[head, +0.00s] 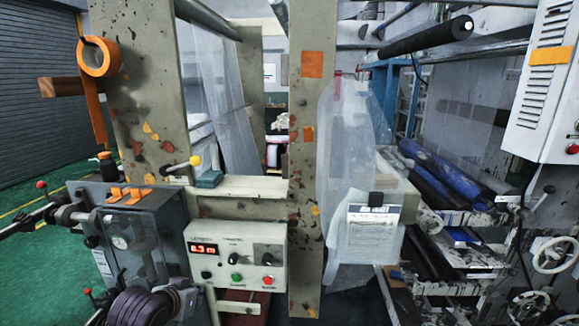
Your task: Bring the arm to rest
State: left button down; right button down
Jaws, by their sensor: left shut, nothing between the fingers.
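My right gripper is not in view.
Upright posts (306,150), hanging film (345,140) and rollers (440,170) fill the right. Green floor (30,280) is clear at left.

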pick_arm(q)
jog(key=s+d+f+g, duration=0.1)
jog(key=s+f+g, duration=0.2)
jog(key=s+f, duration=0.65)
jog(key=s+d+f+g, duration=0.1)
jog(key=s+f+g, duration=0.35)
jog(key=s, duration=0.75)
notch_tip(320, 180, down, 35)
jog(key=s, duration=0.2)
jog(key=s+a+f, duration=0.2)
jog(key=s+f, duration=0.8)
jog(key=s, duration=0.1)
jog(key=s+a+f+m+g, duration=0.1)
jog(key=s+f, duration=0.8)
jog(key=s, duration=0.2)
jog(key=shift+s+a+f+y, duration=0.3)
jog(key=shift+a+f, duration=0.05)
jog(key=shift+f, duration=0.05)
